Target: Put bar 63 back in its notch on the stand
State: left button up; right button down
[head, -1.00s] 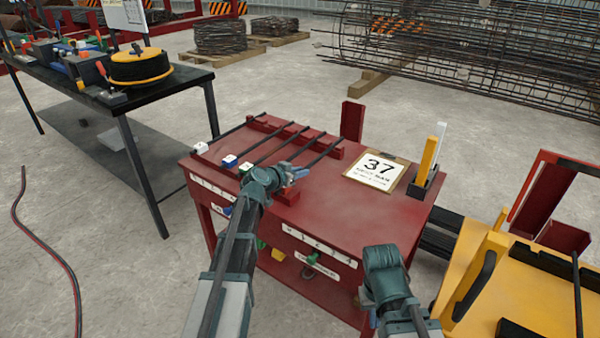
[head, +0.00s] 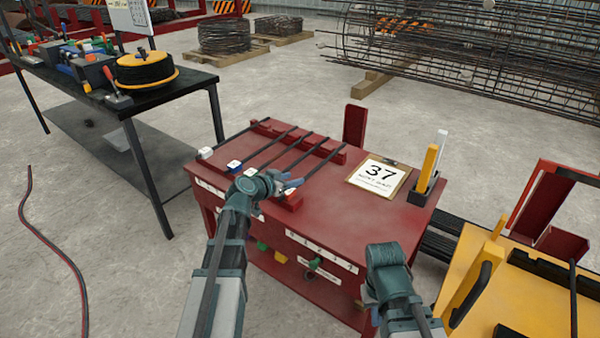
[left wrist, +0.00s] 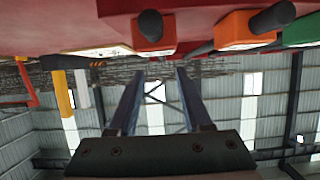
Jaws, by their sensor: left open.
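Several dark bars (head: 268,148) lie side by side across the rails. I cannot read their numbers, so I cannot tell which is bar 63. My left gripper (head: 292,184) is at the near end of the rightmost bar (head: 322,155). My right gripper's fingers are hidden beyond my right wrist.
A yellow cart (head: 520,290) stands at the right. A black bench (head: 150,105) stands at the left.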

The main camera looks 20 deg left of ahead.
pick_arm(q)
jog(key=p+v, duration=0.1)
jog(key=v, duration=0.4)
dwell(0.5)
